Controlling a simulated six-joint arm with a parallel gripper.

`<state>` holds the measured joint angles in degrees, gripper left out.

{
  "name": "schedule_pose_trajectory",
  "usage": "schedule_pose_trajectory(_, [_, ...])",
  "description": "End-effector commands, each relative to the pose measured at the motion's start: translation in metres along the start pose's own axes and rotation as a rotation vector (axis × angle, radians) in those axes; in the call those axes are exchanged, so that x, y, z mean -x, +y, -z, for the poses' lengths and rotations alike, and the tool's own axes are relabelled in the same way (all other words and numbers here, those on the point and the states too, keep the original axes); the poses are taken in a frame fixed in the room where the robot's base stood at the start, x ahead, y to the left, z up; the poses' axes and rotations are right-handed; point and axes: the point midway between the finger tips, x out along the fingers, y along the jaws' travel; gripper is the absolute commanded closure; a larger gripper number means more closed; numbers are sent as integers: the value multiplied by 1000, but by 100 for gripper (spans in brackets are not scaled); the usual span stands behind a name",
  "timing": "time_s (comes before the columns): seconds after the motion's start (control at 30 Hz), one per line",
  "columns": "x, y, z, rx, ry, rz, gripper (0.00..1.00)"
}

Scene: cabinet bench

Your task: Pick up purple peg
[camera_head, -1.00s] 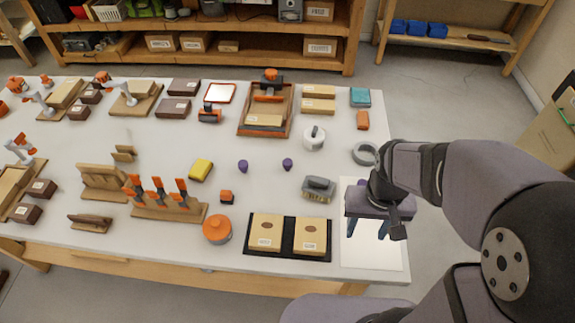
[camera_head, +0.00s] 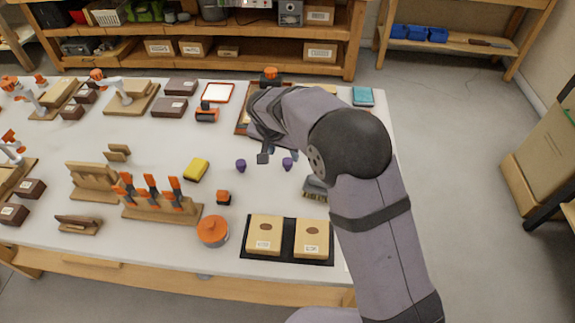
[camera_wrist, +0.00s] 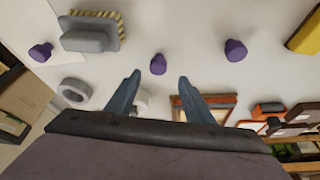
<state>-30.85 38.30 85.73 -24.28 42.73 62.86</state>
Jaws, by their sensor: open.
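Three purple pegs show in the wrist view: one in the middle (camera_wrist: 158,63), one at the right (camera_wrist: 236,50), and one at the left (camera_wrist: 40,52) beyond the grey brush. In the head view two purple pegs stand apart on the white bench, a left one (camera_head: 241,166) and a right one (camera_head: 287,163); the third is not visible there. My gripper (camera_wrist: 159,79) is open and empty. In the wrist view the middle peg appears just past the gap between the fingertips, with no visible contact. In the head view my arm hides most of the gripper.
The grey brush (camera_wrist: 91,36) lies between the middle and left pegs. A yellow block (camera_head: 196,168) sits left of the pegs. A grey ring (camera_wrist: 75,90) and a wooden tray (camera_wrist: 230,101) are nearby. An orange-lidded pot (camera_head: 213,231) stands toward the front.

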Motion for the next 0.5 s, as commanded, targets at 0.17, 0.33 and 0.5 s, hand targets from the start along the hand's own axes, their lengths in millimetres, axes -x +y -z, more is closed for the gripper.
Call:
schedule_pose_trajectory(0.17, [-8, 1, 0, 0, -2, -3, 52])
schedule_pose_trajectory(0.33, [-20, 1, 0, 1, -1, -2, 52])
schedule_pose_trajectory(0.5, [-22, 1, 0, 1, 0, -1, 52])
